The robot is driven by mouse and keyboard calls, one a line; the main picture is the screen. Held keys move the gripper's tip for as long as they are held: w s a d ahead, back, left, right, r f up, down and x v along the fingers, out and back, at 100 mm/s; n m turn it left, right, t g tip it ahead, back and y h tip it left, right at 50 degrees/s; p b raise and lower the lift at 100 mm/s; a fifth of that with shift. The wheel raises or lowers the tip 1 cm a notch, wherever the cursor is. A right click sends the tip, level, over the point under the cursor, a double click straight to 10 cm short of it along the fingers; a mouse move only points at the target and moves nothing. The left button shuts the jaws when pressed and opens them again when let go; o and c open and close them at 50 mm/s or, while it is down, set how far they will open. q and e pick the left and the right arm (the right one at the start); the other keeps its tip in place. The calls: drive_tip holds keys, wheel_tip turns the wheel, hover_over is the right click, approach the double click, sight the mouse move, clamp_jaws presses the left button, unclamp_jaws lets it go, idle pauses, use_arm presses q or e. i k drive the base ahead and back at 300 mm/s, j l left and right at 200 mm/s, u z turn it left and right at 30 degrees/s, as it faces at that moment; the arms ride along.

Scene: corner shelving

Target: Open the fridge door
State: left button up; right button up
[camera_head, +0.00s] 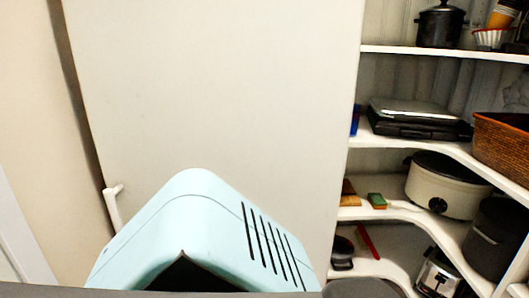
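A large, flat, off-white panel (230,90) fills the middle of the head view and looks like the fridge door. It appears shut. A small white bar (113,203), which looks like a handle, stands at its lower left edge. The bar's lower end is hidden. The lower part of the panel is hidden behind a light blue shape. Neither my left nor my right gripper shows, and nothing is seen touching the panel or the bar.
A light blue vented shell (190,215) stands low in front of the panel. White corner shelves (440,52) at the right hold a black pot (440,24), a slow cooker (445,185) and a wicker basket (503,145). A beige wall (35,110) is close on the left.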

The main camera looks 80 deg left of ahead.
sight(259, 96)
drive_tip(key=u, duration=2.9)
